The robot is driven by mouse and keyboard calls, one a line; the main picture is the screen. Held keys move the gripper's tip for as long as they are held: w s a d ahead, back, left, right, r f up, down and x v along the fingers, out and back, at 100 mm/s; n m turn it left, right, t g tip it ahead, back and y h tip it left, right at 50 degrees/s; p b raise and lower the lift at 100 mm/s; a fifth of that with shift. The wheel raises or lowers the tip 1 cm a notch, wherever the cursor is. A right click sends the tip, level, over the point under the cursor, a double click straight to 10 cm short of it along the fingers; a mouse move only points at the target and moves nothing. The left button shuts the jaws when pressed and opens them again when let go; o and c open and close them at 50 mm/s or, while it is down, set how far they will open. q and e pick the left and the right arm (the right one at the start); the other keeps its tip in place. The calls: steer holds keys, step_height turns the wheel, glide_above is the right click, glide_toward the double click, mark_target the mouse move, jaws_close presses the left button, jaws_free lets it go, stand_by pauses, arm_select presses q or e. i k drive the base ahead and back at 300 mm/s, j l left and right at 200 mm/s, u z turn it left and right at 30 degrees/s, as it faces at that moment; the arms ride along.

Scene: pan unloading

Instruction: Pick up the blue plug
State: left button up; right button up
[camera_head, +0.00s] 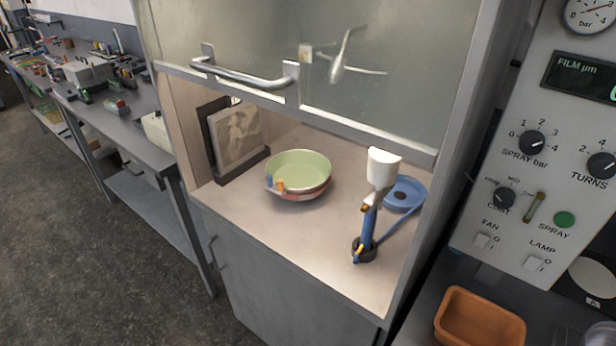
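A small blue piece, which looks like the blue plug (269,181), is at the near left rim of a round pan (313,172) with a pale green inside. A small orange piece (280,187) is right beside it. I cannot tell whether these pieces are inside the pan or fixed on its rim. The pan sits on the pale floor of a cabinet with a raised glass front. Neither of my grippers shows in the head view.
A blue spray-gun-like tool with a white cup (384,168) stands right of the pan, before a round blue object (404,194). A framed picture (238,138) leans behind left. The glass sash (310,60) with its handle hangs above. An orange bin (478,322) is lower right.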

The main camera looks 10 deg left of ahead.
mark_target(271, 184)
steer(key=i+j+z, duration=0.2)
steer(key=j+z, duration=0.25)
steer(key=j, duration=0.2)
steer(key=i+j+z, duration=0.2)
steer(key=j, duration=0.15)
steer(key=j+z, duration=0.25)
steer(key=i+j, duration=0.05)
steer(key=j, duration=0.1)
